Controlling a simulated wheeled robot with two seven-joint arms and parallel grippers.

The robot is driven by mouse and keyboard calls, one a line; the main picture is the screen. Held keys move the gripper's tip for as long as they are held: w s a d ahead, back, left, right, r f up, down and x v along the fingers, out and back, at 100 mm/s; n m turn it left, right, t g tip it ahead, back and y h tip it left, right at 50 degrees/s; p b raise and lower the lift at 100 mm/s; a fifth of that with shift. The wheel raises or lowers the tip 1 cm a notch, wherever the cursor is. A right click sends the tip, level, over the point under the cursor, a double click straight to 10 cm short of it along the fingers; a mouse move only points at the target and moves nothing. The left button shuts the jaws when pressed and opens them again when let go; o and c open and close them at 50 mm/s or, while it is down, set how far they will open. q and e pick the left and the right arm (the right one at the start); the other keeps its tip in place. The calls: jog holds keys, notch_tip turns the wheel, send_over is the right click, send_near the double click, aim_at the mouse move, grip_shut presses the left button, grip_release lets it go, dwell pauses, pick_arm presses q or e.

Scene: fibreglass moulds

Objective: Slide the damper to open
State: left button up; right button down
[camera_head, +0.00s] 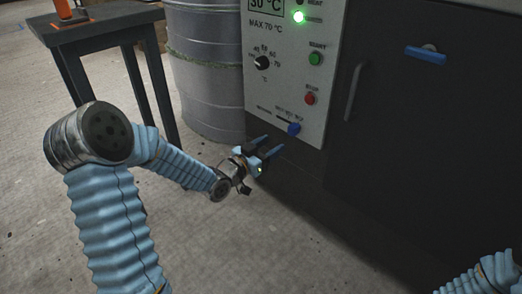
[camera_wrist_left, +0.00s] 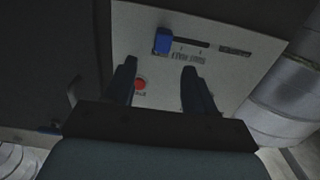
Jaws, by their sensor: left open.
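The damper slider is a blue knob (camera_head: 294,129) in a short dark horizontal slot low on the light control panel (camera_head: 284,84). The knob sits at the right end of its slot in the head view. In the left wrist view, which looks upside down, the blue knob (camera_wrist_left: 162,41) is at the slot's left end. My left gripper (camera_head: 272,143) is open and empty, just below and left of the knob, apart from it. In the left wrist view its two fingers (camera_wrist_left: 159,66) point towards the panel with the knob beyond their tips. My right gripper is not in view.
The panel has a dial (camera_head: 262,63), a green button (camera_head: 316,58) and a red button (camera_head: 310,98). Right of it is a dark door with a grey handle (camera_head: 354,92) and blue latch (camera_head: 427,53). A metal drum (camera_head: 208,75) and dark table (camera_head: 100,20) stand left.

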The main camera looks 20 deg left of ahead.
pick_arm(q)
jog(key=v, duration=0.4)
dwell(0.3)
jog(key=s+d+f+n+g+y, duration=0.1)
jog(key=s+d+f+n+g, duration=0.15)
jog(key=f, duration=0.65)
jog(key=s+d+f+n+g, duration=0.15)
jog(key=d+f+g, duration=0.25)
jog(key=f, duration=0.5)
jog(key=s+d+f+n+g, duration=0.1)
jog(key=s+d+f+g, duration=0.2)
jog(key=s+f, duration=0.3)
jog(key=s+d+f+g+y, duration=0.1)
jog(key=s+d+f+g, duration=0.1)
jog(key=s+f+g, duration=0.35)
jog(key=s+d+f+n+g, duration=0.1)
jog(key=s+d+f, duration=0.25)
jog(key=s, duration=0.55)
notch_tip(320, 180, up, 15)
jog(key=p, duration=1.5)
jog(key=shift+w+p, duration=0.3)
jog(key=shift+p, duration=0.05)
